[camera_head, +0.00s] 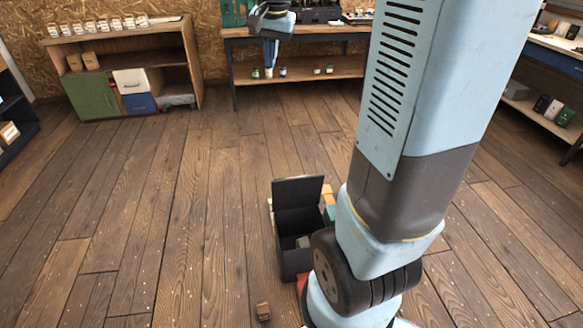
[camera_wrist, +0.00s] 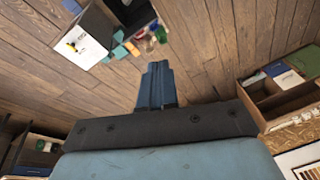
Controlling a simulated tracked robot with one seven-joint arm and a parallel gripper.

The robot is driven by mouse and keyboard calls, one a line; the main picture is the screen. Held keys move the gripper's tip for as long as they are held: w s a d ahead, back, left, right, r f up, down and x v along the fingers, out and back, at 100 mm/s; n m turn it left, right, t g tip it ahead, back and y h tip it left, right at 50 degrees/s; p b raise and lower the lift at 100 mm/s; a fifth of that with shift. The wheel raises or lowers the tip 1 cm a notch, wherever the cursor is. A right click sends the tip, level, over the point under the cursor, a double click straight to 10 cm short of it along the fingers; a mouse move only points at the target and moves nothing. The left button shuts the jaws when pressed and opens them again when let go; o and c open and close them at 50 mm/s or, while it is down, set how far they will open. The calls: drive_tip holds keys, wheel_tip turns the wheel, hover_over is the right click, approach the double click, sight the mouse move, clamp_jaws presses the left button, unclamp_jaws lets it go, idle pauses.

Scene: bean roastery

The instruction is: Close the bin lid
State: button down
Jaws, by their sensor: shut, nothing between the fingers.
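A black bin (camera_head: 295,262) stands on the floor at the lower middle of the head view, just left of my arm. Its lid (camera_head: 298,192) is open and stands up at the back. A grey item shows inside the bin. My gripper (camera_head: 270,62) is well above and beyond the bin in the head view, overlapping the far bench. Its blue fingers also show in the wrist view (camera_wrist: 158,66), together and empty, touching nothing. A dark box shape (camera_wrist: 130,12) at the top of the wrist view may be the bin; its lid cannot be told there.
Coloured items lie close beside the bin, partly hidden by my arm. A small brown block (camera_head: 263,311) lies on the floor in front. A shelf cabinet (camera_head: 125,65), a workbench (camera_head: 300,72) and a right-hand shelf (camera_head: 545,118) line the room. Floor left of the bin is mostly clear.

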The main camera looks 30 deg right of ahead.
drive_tip(key=w+d+f+m+g, duration=0.1)
drive_tip(key=w+d+f+m, duration=0.35)
drive_tip(key=w+f, duration=0.55)
drive_tip(key=w+d+f+m+g, duration=0.25)
drive_tip(key=w+d+f, duration=0.35)
drive_tip(key=w+f, duration=0.35)
drive_tip(key=w+d+f+m, duration=0.2)
drive_tip(key=w+d+f, duration=0.1)
drive_tip(key=f, duration=0.4)
drive_tip(key=w+d+f+m, duration=0.2)
drive_tip(key=w+f, duration=0.1)
drive_tip(key=f, duration=0.5)
drive_tip(key=d+f+m+g, duration=0.2)
drive_tip(key=d+f+m, duration=0.15)
drive_tip(key=f, duration=1.15)
drive_tip(key=s+x, duration=0.2)
drive_tip(key=x, duration=1)
drive_tip(key=shift+s+a+n+y, duration=0.2)
drive_tip(key=shift+a+n+y, duration=0.1)
drive_tip(key=shift+n, duration=0.05)
